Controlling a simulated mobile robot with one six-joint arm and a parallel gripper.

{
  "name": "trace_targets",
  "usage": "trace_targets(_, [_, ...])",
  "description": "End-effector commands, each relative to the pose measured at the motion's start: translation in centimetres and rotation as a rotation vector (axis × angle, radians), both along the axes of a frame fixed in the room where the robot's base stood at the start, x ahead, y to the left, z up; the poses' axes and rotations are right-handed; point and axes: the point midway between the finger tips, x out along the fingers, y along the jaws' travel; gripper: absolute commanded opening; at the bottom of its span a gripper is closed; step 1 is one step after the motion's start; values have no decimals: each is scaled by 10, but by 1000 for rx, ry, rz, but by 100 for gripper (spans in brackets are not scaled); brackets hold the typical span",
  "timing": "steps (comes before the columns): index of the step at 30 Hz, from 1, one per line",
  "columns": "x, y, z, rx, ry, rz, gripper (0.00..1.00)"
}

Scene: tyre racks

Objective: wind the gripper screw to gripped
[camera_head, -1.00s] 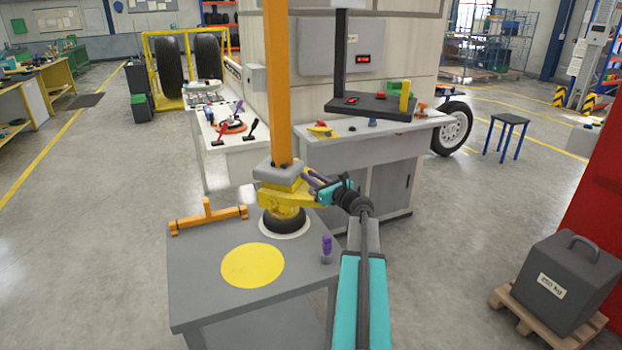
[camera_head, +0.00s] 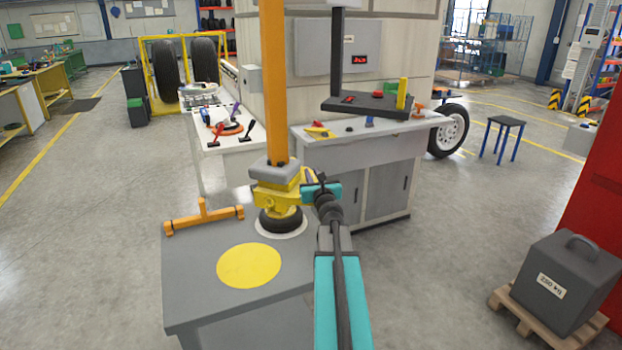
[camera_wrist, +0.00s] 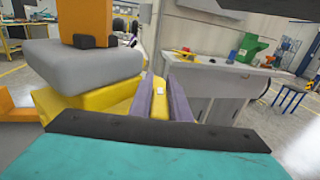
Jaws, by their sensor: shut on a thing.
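The yellow clamp head (camera_head: 276,197) hangs under a grey block at the foot of an orange column. It sits over a small black tyre (camera_head: 281,219) on a white disc on the grey table. My gripper (camera_head: 317,181) is at the right side of the clamp head. In the wrist view its two purple fingers are closed on a yellow bar with a small white mark, the gripper screw (camera_wrist: 158,90). The clamp head (camera_wrist: 85,104) is just left of the fingers there. The screw's thread and the clamp's jaws cannot be made out.
The grey table (camera_head: 195,280) has a yellow disc (camera_head: 248,265) and an orange T-shaped bar (camera_head: 203,215). A white bench (camera_head: 360,140) with levers and a black panel stands behind. A grey 250 kg weight (camera_head: 568,275) sits on a pallet at right. Floor between is clear.

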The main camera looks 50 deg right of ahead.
Motion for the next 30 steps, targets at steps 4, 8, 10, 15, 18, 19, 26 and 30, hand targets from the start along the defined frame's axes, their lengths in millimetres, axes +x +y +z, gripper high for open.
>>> trace_targets(4, [0, 0, -1, 0, 0, -35, 0])
trace_targets(8, [-1, -1, 0, 0, 0, -51, 0])
trace_targets(10, [-1, -1, 0, 0, 0, -56, 0])
trace_targets(15, [-2, -2, 0, 0, 0, -58, 0])
trace_targets(18, [-2, -2, 0, 0, 0, -58, 0])
trace_targets(19, [-2, -2, 0, 0, 0, -58, 0])
trace_targets(26, [-2, -2, 0, 0, 0, -57, 35])
trace_targets(30, [-2, -2, 0, 0, 0, -57, 35])
